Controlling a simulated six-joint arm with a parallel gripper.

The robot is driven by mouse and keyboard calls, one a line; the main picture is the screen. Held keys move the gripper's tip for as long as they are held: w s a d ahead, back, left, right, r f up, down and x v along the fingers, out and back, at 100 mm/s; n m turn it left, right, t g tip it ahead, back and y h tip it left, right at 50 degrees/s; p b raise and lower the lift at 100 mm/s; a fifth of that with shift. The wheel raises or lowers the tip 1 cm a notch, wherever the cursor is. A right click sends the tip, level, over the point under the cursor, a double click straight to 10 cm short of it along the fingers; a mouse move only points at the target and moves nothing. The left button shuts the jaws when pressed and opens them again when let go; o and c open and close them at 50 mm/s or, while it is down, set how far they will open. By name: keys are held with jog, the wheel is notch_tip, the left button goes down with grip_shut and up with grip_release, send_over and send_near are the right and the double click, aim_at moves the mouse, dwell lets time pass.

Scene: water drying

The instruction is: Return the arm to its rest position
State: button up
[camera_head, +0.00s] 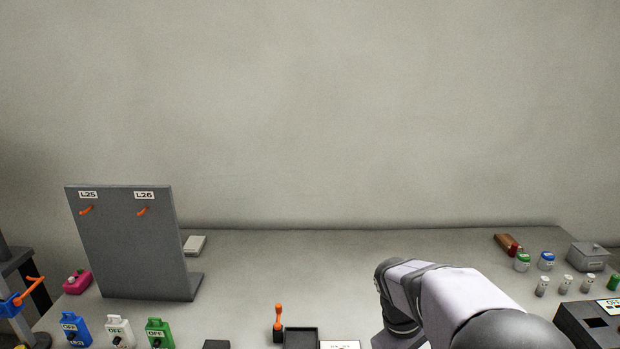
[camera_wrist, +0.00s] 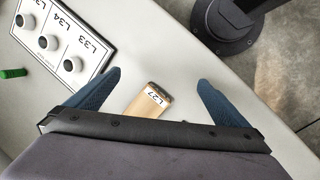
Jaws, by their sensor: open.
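My gripper (camera_wrist: 158,84) is open, its two blue fingers spread wide in the wrist view. A tan block labelled L27 (camera_wrist: 147,101) shows between the fingers, partly hidden by the gripper body. I cannot tell how far below the fingers it lies, but nothing is seen gripped. In the head view my arm reaches in from the lower right over the table (camera_head: 340,260), and the gripper itself is out of that view.
A white panel (camera_wrist: 62,22) with several dark knobs lies at the wrist view's upper left, beside a green item (camera_wrist: 13,73). A grey board (camera_head: 125,250) with orange pegs stands at left. Jars (camera_head: 522,262) and a grey box (camera_head: 588,257) stand at right. The table's back middle is clear.

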jog(key=s+a+f+m+y+b, duration=0.2)
jog(key=s+a+f+m, duration=0.15)
jog(key=s, duration=0.35)
jog(key=s+a+f+m+y+b, duration=0.1)
jog(key=s+a+f+m, duration=0.15)
jog(key=s+f, duration=0.4)
notch_tip(320, 180, up, 21)
jog(key=p, duration=1.9)
jog(key=shift+s+r+t, duration=0.2)
jog(key=shift+s+t, duration=0.1)
jog(key=shift+s, duration=0.1)
